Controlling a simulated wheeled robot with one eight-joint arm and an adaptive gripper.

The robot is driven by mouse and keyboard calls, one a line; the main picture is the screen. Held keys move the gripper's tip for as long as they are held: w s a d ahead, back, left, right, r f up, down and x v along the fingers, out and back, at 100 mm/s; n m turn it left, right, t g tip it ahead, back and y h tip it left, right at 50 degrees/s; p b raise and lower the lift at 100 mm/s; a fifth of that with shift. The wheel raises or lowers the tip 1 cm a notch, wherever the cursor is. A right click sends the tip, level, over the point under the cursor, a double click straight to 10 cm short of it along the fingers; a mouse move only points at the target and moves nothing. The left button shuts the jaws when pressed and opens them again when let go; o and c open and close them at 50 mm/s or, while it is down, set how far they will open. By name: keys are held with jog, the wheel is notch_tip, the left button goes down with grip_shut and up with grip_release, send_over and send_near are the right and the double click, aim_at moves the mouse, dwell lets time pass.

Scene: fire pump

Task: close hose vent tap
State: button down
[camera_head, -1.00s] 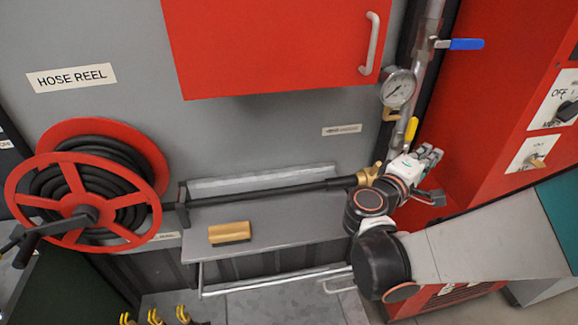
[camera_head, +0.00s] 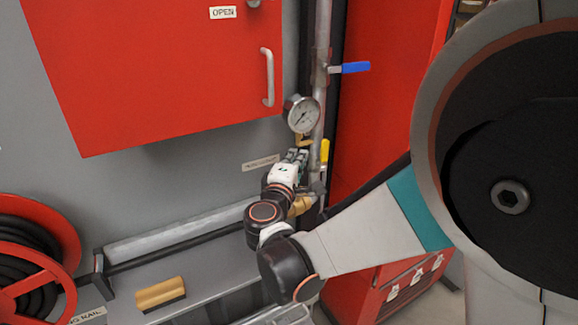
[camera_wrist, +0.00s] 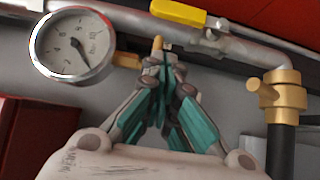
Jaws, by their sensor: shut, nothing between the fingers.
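The tap with a yellow lever (camera_head: 325,151) sits on the grey vertical pipe, below the round gauge. The lever lies roughly along the pipe. In the wrist view the yellow lever (camera_wrist: 179,12) is at the top, just beyond my fingertips and apart from them. A small brass stub (camera_wrist: 157,41) shows right at the fingertips; I cannot tell whether they touch it. My gripper (camera_head: 298,154) is left of the pipe, under the gauge. In the wrist view my gripper (camera_wrist: 166,66) has its teal-padded fingers together with nothing between them. The label (camera_head: 261,162) beside it is unreadable.
The pressure gauge (camera_wrist: 73,45) stands close left of my fingers. A brass coupling (camera_wrist: 280,95) with a black hose is at right. A blue lever (camera_head: 349,68) is higher on the pipe. A red cabinet (camera_head: 150,75), a shelf with a brush (camera_head: 160,294) and a hose reel (camera_head: 35,262) are left.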

aim_at(321, 145)
jog(key=w+d, duration=0.2)
jog(key=d, duration=0.1)
jog(key=shift+w+d+f+b, duration=0.1)
jog(key=shift+w+d+b, duration=0.1)
jog(key=shift+d+b, duration=0.1)
jog(key=p, duration=0.1)
jog(key=d+r+m+g+p, duration=0.1)
jog(key=shift+w+r+m+g+p, duration=0.15)
jog(key=shift+w+m+g+p, duration=0.15)
jog(key=shift+w+p, duration=0.1)
jog(key=shift+w+d+r+m+g+p, duration=0.1)
jog(key=shift+w+d+m+g+p, duration=0.1)
jog(key=shift+d+m+g+p, duration=0.15)
jog(key=shift+w+d, duration=0.2)
jog(key=shift+d, duration=0.15)
jog(key=shift+a, duration=0.1)
